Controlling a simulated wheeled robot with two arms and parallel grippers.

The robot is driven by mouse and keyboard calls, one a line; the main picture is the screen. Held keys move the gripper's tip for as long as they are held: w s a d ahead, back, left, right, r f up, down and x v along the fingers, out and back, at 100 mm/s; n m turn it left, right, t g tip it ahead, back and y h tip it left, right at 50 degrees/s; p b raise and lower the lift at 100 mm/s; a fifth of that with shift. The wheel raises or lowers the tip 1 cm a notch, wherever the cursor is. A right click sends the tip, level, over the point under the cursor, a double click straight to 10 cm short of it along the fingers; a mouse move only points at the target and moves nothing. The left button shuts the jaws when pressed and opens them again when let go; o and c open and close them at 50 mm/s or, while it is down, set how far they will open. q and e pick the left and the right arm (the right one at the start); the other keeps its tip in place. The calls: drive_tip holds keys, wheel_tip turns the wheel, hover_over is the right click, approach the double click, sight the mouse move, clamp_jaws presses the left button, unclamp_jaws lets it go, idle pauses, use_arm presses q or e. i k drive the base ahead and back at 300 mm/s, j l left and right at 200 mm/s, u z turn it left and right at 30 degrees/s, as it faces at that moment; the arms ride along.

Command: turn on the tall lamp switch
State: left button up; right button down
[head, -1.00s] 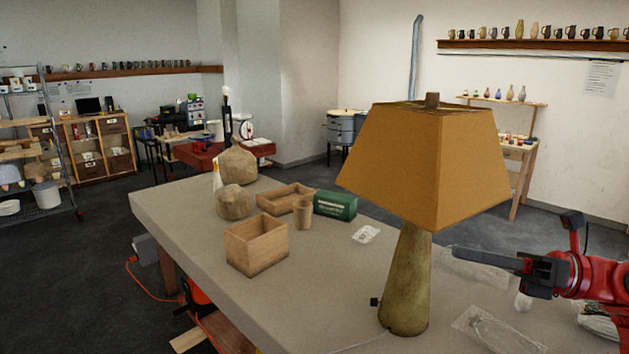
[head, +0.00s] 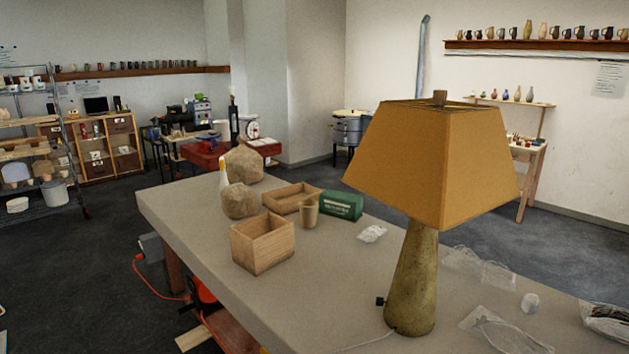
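The tall lamp (head: 414,283) stands upright on the table, with a tapering olive-brown base and a large tan-orange shade (head: 437,162). A small dark switch (head: 380,301) sticks out on the left side of the base, low down. A pale cord runs from the foot of the base toward the lower left. Neither of my grippers shows in the head view. Whether the lamp is lit is hard to tell; no bulb is visible under the shade.
The grey table (head: 330,290) also holds an open wooden box (head: 262,244), a wooden tray (head: 291,197), a small cup (head: 309,213), a green box (head: 342,205) and wrapped lumps (head: 240,201). The table's front middle is clear.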

sight(380, 301)
drive_tip(key=i+j+z, duration=0.4)
drive_tip(key=j+z, duration=0.15)
drive_tip(key=i+j+z, duration=0.15)
drive_tip(key=j+z, duration=0.15)
drive_tip(key=i+j+z, duration=0.1)
drive_tip(key=j+z, duration=0.2)
drive_tip(key=j, duration=0.2)
drive_tip(key=j+u, duration=0.3)
drive_tip(key=j, duration=0.2)
drive_tip(key=i+j+u, duration=0.25)
drive_tip(key=j, duration=0.25)
drive_tip(key=k, duration=0.1)
